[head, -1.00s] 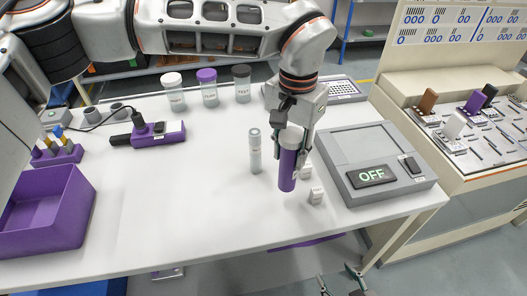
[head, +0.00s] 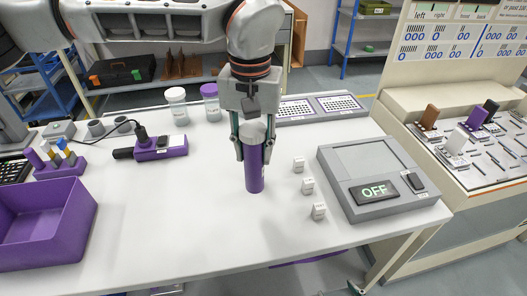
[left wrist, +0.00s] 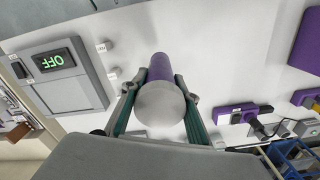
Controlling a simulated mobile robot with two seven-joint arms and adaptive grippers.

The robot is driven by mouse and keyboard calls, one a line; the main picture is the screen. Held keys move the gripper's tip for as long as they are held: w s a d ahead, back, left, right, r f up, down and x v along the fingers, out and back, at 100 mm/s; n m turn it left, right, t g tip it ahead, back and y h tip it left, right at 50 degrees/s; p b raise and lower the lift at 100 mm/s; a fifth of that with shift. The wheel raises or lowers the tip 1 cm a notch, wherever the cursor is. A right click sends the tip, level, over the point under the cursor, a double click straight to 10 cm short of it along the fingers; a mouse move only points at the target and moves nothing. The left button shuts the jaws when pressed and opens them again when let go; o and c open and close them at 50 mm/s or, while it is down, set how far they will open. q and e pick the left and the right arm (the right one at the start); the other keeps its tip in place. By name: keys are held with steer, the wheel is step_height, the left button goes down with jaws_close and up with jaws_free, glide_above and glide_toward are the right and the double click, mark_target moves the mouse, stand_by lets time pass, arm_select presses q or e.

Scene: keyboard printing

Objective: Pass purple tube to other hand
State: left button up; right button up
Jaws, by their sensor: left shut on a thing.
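The purple tube (head: 254,174) has a pale rounded cap and is upright over the middle of the white table. My left gripper (head: 253,148) comes down from above and is shut around its upper part. In the left wrist view the purple tube (left wrist: 160,66) is between the two fingers of my left gripper (left wrist: 160,90), its pale cap toward the camera. I cannot tell whether its lower end touches the table. Only a small tip of my right gripper (head: 355,289) shows at the bottom edge, below the table front; its jaws are cut off.
The grey device with the OFF display (head: 374,193) stands at the right of the table. Several small white cubes (head: 308,186) lie between it and the tube. A purple bin (head: 45,225) is at the left and two lidded jars (head: 211,105) are behind. The front middle is clear.

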arm_select(q)
steer(key=d+f, duration=0.5)
steer(key=d, duration=0.5)
steer(key=s+a+r+m, duration=0.1)
steer(key=s+a+r, duration=0.1)
steer(key=a+r, duration=0.3)
steer(key=s+a+r+m, duration=0.1)
steer(key=a+r, duration=0.1)
steer(key=a, duration=0.6)
steer(key=s+a+r, duration=0.2)
steer(key=a+r, duration=0.2)
steer(key=a, duration=0.2)
steer(key=w+d+n, duration=0.4)
steer(key=w+d, duration=0.3)
steer(key=d, duration=0.5)
steer(key=shift+d+f, duration=0.15)
steer(key=shift+d, duration=0.05)
steer(key=shift+w, duration=0.1)
